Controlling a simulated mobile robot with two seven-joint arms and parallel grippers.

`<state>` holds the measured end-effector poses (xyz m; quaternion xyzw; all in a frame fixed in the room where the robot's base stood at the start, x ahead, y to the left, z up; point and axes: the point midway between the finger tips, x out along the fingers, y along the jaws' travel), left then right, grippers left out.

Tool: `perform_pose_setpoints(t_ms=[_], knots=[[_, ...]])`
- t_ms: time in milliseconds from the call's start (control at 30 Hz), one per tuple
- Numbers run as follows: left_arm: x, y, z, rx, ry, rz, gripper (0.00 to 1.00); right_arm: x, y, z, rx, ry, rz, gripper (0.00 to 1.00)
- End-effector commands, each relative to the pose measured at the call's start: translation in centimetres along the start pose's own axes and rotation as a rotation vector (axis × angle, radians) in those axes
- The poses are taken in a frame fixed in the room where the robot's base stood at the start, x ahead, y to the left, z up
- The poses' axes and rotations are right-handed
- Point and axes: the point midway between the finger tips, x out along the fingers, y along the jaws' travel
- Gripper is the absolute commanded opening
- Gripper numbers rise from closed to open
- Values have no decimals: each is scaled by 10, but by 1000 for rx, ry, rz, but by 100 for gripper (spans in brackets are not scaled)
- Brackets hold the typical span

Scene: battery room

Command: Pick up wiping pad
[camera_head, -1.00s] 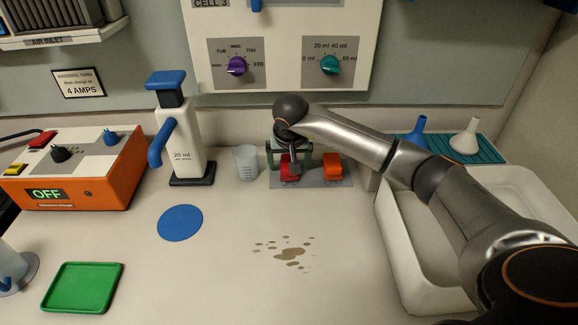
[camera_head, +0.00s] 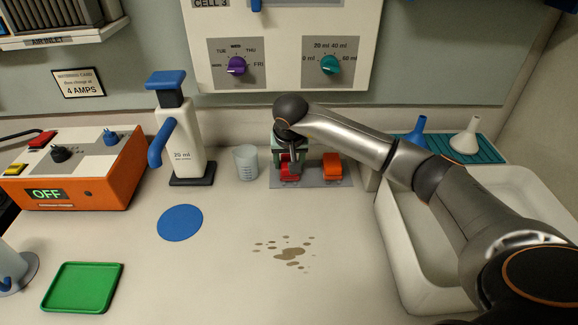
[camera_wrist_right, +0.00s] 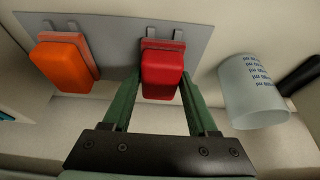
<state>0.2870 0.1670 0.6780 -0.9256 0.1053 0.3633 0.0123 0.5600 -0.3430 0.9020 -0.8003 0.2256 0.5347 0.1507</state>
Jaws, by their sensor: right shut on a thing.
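A red block (camera_head: 290,173), possibly the wiping pad, sits at a grey plate (camera_head: 313,184) at the back of the counter. An orange block (camera_head: 332,167) is on the same plate, to its right. My right gripper (camera_head: 289,163) reaches down at the red block. In the right wrist view the green fingers of my right gripper (camera_wrist_right: 161,82) stand on either side of the red block (camera_wrist_right: 163,76), shut on it. The block is still by its plate clips. The orange block (camera_wrist_right: 64,62) is apart, to the left. My left gripper is not in view.
A clear beaker (camera_head: 246,163) stands close left of the plate. A white pump bottle (camera_head: 183,140), blue disc (camera_head: 180,223), green tray (camera_head: 82,287) and orange charger (camera_head: 80,170) are further left. A white basin (camera_head: 412,270) lies right. Brown spots (camera_head: 288,253) mark the clear counter.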

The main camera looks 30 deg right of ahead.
Motion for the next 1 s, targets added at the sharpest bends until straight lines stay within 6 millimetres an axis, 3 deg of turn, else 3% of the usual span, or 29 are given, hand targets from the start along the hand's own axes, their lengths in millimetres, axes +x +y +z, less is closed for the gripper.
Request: perform_pose_setpoints(t_ms=[367, 500, 667, 833, 1000], knots=[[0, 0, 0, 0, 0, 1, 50, -11, 0, -6, 1, 4, -1, 4], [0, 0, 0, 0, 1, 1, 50, -31, 0, -14, 2, 6, -2, 4], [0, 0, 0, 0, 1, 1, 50, -62, 11, -5, -1, 7, -1, 4], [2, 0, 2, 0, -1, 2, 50, -106, 25, 7, -2, 7, 0, 4], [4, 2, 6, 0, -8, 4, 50, -127, 40, 30, -1, 4, 0, 4]])
